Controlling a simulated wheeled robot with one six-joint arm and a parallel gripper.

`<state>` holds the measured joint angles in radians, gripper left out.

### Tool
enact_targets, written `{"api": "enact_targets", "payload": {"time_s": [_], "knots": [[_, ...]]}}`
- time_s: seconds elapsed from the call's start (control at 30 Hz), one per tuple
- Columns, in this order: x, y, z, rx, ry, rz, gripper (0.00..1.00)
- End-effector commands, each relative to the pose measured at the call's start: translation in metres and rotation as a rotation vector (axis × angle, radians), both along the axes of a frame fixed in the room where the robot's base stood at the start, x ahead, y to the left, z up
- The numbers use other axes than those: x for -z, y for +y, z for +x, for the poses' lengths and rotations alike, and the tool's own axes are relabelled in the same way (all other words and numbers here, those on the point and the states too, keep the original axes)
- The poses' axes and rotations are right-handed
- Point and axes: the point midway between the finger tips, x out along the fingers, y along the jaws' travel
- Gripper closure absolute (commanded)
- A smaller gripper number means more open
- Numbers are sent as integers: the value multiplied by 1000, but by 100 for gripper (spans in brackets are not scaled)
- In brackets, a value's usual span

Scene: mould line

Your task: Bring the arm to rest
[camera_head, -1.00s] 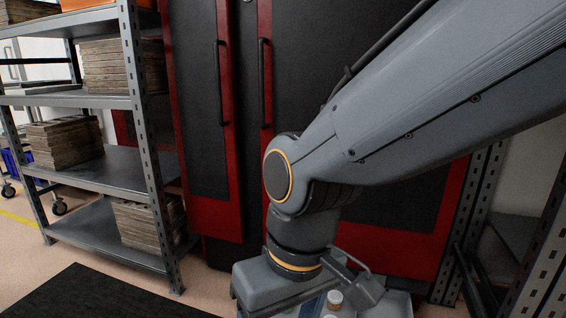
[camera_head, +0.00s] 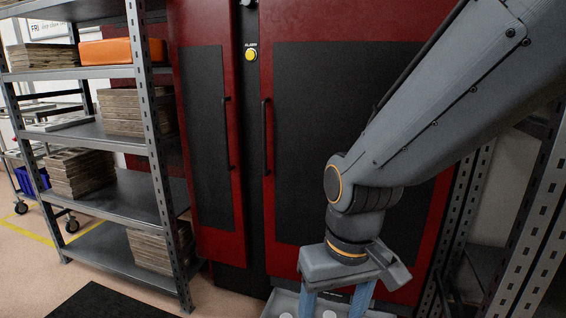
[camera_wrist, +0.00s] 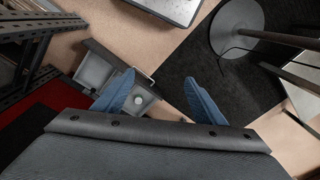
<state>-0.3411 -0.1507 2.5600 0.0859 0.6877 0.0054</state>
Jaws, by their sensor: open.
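My arm reaches down from the upper right in the head view. My gripper (camera_head: 335,302) hangs at its end, pointing down, with its blue fingers apart and nothing seen between them. In the wrist view my gripper (camera_wrist: 160,80) also shows two spread blue fingers with floor between them. A grey tray (camera_wrist: 97,72) lies below and partly behind the left finger there. In the head view a grey tray (camera_head: 272,306) shows at the bottom edge behind the fingers, with pale round items in it; most of it is cut off.
A red and black cabinet (camera_head: 330,140) stands close behind the arm. A metal shelf rack (camera_head: 112,200) with stacked boards and an orange box (camera_head: 122,51) is at left. Metal uprights (camera_head: 541,230) stand at right. A dark mat (camera_head: 95,302) covers floor at lower left.

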Motion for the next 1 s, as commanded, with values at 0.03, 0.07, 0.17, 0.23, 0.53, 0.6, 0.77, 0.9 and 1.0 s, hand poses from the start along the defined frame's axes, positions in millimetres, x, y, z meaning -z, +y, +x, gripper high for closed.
{"api": "enact_targets", "payload": {"time_s": [0.03,0.07,0.17,0.23,0.53,0.6,0.77,0.9,1.0], "knots": [[-18,-8,-3,22,3,-4,36],[-23,-12,-3,33,4,-7,36],[-41,-26,-4,69,8,-16,36],[-54,-36,-5,94,10,-21,36],[-107,-79,-14,200,24,-44,36],[-117,-88,-17,223,28,-49,36],[-134,-104,-22,261,33,-55,36],[-139,-110,-24,276,35,-58,36],[-139,-112,-24,279,36,-59,36]]}}
